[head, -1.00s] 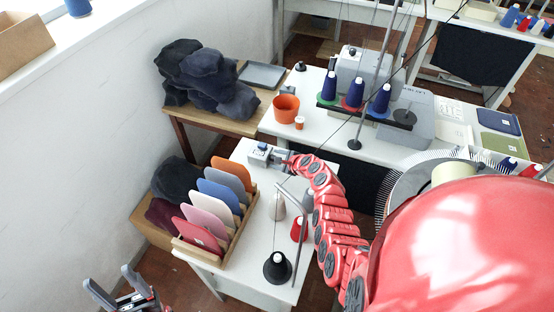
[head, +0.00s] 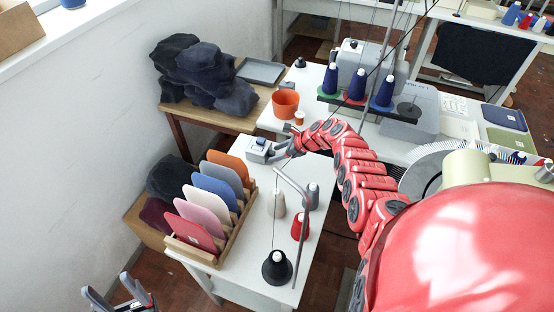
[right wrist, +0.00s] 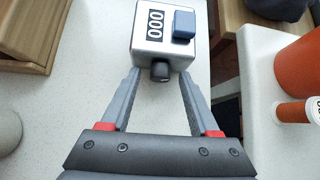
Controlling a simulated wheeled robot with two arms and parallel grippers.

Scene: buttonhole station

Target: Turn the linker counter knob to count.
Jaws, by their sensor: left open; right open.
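The linker counter (head: 259,148) is a small light-grey box on the white table, beside the rack of coloured panels. In the right wrist view the counter (right wrist: 148,38) shows a 000 display (right wrist: 156,25), a blue button (right wrist: 184,24) and a dark round knob (right wrist: 160,71) on its near face. My right gripper (right wrist: 161,78) is open, its fingertips on either side of the knob with gaps visible. In the head view my right gripper (head: 278,145) is just right of the counter. My left gripper (head: 107,287) is open and empty at the lower left.
A wooden rack (head: 222,240) of coloured panels stands left of the counter. Yarn cones, including a black one (head: 277,268), and a thin grey stand (head: 303,230) are nearer.

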